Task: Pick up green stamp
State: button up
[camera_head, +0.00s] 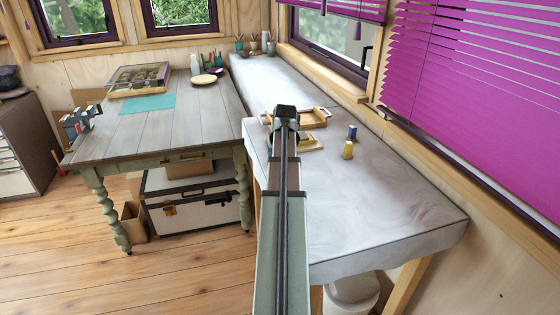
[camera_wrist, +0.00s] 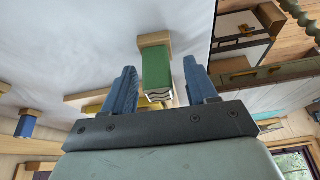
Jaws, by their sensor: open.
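The green stamp (camera_wrist: 156,75) shows in the wrist view as a green block with a pale wooden end piece. It lies in the gap between the two blue fingers of my gripper (camera_wrist: 159,72), which are apart on either side of it. A visible gap remains on its right, and I cannot tell whether the left finger touches it. In the head view my arm covers the spot, so the green stamp is hidden there and my fingers cannot be made out.
A yellow stamp (camera_head: 347,150) and a blue stamp (camera_head: 352,132) stand on the pale worktop (camera_head: 390,205) right of my arm. A wooden tray (camera_head: 313,118) lies behind them. The worktop's front right is clear. A wooden table (camera_head: 165,125) stands to the left.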

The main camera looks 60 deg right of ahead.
jog(key=shift+c, duration=0.2)
jog(key=c, duration=1)
notch_tip(320, 180, up, 10)
dwell(0.4)
